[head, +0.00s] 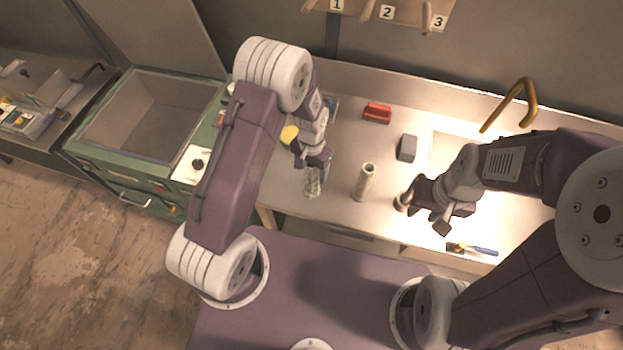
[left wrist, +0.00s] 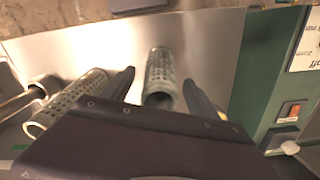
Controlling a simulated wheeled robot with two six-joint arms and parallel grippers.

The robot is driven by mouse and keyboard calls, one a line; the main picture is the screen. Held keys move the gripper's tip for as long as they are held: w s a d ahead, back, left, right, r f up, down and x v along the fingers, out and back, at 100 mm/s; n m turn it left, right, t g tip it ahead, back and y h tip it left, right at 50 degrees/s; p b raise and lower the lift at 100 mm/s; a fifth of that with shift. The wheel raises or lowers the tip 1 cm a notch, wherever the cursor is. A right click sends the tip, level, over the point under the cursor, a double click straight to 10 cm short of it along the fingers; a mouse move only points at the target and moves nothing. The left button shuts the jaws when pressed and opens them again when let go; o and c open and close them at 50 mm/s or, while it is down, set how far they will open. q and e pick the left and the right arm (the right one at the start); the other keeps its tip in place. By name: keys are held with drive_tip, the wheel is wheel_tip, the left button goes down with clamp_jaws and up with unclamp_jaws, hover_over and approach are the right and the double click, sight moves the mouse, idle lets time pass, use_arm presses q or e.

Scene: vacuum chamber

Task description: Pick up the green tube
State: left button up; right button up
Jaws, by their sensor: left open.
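A grey-green perforated tube (head: 312,183) stands on the bench below my left gripper (head: 314,163) in the head view. In the left wrist view this tube (left wrist: 160,72) shows in the gap between the two spread fingers of my left gripper (left wrist: 166,92). The left gripper is open, and no contact with the tube is visible. A paler beige perforated tube (head: 364,183) stands to the right; it also shows outside the fingers in the left wrist view (left wrist: 68,104). My right gripper (head: 425,208) is beside a small brownish round piece (head: 403,201); its jaw state is unclear.
A green chamber box (head: 150,75) with an open lid stands left of the bench. A red block (head: 377,112), a grey block (head: 407,147) and a blue-handled tool (head: 472,249) lie on the bench. A brass tap (head: 523,100) rises at the back right.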

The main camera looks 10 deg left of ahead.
use_arm(q)
drive_tip(key=shift+s, duration=0.1)
clamp_jaws()
drive_tip(key=shift+r, duration=0.1)
